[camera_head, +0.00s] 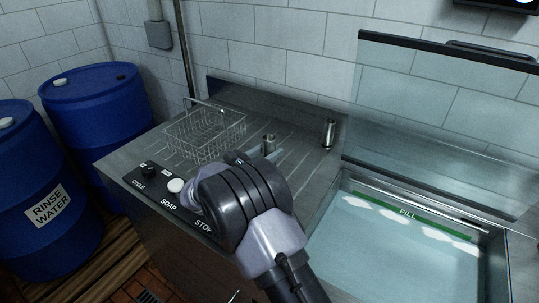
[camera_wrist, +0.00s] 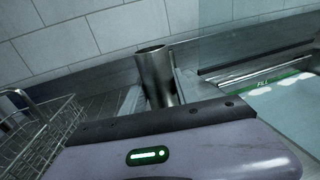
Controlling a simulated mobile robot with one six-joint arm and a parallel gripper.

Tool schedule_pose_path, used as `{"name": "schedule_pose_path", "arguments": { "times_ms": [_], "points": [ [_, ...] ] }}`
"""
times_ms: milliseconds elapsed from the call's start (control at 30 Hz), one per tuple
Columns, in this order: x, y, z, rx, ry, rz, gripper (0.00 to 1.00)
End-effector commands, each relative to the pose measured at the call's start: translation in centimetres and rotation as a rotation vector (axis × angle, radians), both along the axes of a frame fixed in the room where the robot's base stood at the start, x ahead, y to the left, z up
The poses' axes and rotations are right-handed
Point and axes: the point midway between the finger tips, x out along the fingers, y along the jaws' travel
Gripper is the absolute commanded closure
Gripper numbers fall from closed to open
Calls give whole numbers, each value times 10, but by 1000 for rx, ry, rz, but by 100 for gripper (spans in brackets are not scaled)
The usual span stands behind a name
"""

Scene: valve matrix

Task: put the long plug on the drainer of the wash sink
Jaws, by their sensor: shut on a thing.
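My gripper (camera_head: 267,153) is over the ribbed drainer (camera_head: 308,160) of the wash sink, mostly hidden behind my wrist in the head view. It is shut on a grey metal plug (camera_head: 268,142), a hollow-topped cylinder. In the wrist view the plug (camera_wrist: 155,76) stands roughly upright between the fingers, its lower end hidden by my gripper body. I cannot tell whether its lower end touches the drainer. A second metal cylinder (camera_head: 328,134) stands upright at the drainer's back right. I cannot compare their full lengths.
A wire basket (camera_head: 205,134) stands on the drainer's left and shows in the wrist view (camera_wrist: 40,135). The water-filled basin (camera_head: 390,245) is at right under a raised clear lid (camera_head: 440,125). Front knobs (camera_head: 176,186) are close to my wrist. Blue barrels (camera_head: 95,110) stand left.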

Motion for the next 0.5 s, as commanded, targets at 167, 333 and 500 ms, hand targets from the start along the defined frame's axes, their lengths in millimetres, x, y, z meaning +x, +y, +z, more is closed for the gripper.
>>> {"name": "schedule_pose_path", "arguments": {
  "times_ms": [167,333,500],
  "points": [
    [0,0,-1,1,-1,0,100],
    [0,0,-1,1,-1,0,43],
    [0,0,-1,1,-1,0,43]
  ]
}}
